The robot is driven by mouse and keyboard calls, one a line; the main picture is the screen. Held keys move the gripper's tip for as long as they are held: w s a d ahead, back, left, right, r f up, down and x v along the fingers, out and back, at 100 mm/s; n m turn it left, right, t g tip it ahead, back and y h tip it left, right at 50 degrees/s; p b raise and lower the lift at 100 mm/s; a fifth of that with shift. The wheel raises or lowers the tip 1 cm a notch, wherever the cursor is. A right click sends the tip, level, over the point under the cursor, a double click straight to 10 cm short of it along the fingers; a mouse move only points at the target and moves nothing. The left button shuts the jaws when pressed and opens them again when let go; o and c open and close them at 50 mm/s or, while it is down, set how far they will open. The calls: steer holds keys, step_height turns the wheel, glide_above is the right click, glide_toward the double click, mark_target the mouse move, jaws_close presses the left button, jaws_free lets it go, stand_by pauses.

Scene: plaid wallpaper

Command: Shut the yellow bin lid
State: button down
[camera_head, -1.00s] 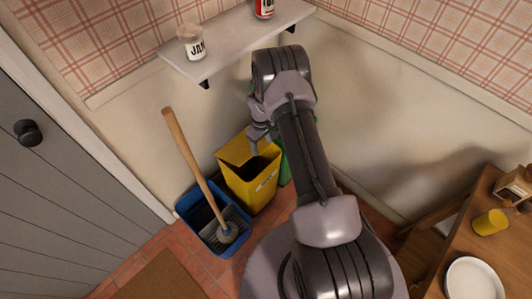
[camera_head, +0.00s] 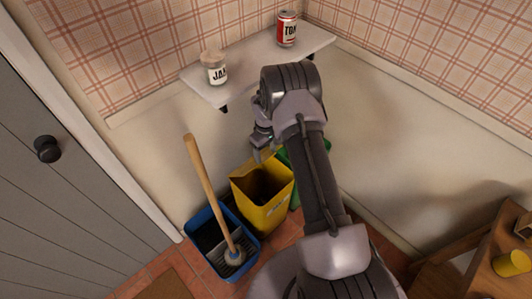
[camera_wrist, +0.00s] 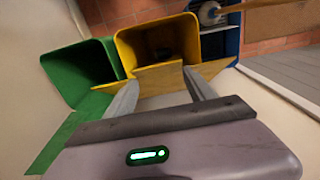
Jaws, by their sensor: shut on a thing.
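The yellow bin (camera_head: 265,208) stands on the tiled floor against the wall, its mouth open and dark inside. Its yellow lid (camera_head: 242,168) is raised at the wall side of the mouth. In the wrist view the yellow bin (camera_wrist: 122,47) is beyond my fingers, and the lid (camera_wrist: 160,82) lies between them. My gripper (camera_wrist: 160,80) is shut on the lid's edge. In the head view my gripper (camera_head: 262,150) is above the back of the bin, and my arm hides part of the area to the right.
A green bin (camera_wrist: 72,72) with its lid open (camera_wrist: 52,145) stands beside the yellow bin. A blue bucket (camera_head: 208,252) with a mop (camera_head: 205,180) stands on the other side. A wall shelf (camera_head: 205,87) holds a jar (camera_head: 215,68) and a can (camera_head: 287,30). A table (camera_head: 490,275) is at right.

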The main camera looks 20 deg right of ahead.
steer(key=shift+w, duration=0.1)
steer(key=shift+c, duration=1.6)
jaws_free()
steer(key=shift+f, duration=0.1)
step_height(320, 180, up, 18)
steer(key=p, duration=0.5)
steer(key=shift+f, duration=0.25)
